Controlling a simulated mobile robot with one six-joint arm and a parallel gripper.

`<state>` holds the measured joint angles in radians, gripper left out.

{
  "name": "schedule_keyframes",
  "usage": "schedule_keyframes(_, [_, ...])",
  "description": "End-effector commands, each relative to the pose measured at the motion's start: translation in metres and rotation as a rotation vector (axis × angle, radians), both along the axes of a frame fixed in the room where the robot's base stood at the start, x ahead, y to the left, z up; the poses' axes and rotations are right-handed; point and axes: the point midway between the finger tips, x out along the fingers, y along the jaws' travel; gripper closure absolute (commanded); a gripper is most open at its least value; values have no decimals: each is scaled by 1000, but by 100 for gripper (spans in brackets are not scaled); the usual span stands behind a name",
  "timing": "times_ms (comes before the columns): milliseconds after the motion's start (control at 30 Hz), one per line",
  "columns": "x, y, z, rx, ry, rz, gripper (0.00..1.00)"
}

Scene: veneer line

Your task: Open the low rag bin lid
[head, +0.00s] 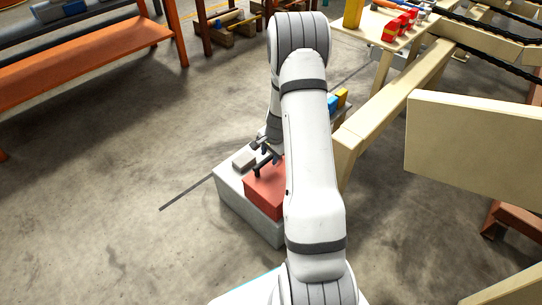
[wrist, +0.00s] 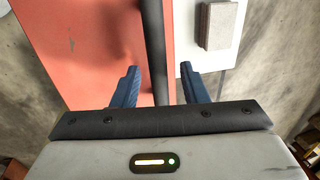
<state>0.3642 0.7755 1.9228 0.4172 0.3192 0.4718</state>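The low red rag bin (head: 265,191) stands on a pale block, partly hidden behind my arm in the head view. Its red lid (wrist: 90,40) lies flat and looks shut. A dark bar handle (wrist: 154,45) runs along the lid's edge in the wrist view. My gripper (wrist: 160,85) is open, with one blue fingertip on each side of the bar. Gaps show between the bar and both fingertips. In the head view my gripper (head: 265,148) is just above the bin at its far side, partly hidden by the arm.
A small grey block (head: 243,161) lies on the pale block (head: 240,205) beside the bin. Cream beams (head: 390,110) and a cream panel (head: 475,145) stand at the right. An orange bench (head: 90,60) is at the back left. The floor at left is clear.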

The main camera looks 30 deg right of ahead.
Motion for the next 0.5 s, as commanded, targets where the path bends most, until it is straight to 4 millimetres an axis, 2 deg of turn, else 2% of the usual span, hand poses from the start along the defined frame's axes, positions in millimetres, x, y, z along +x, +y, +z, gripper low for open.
schedule_keyframes(200, [0, 0, 0, 0, 0, 1, 61])
schedule_keyframes(500, [0, 1, 0, 0, 0, 2, 86])
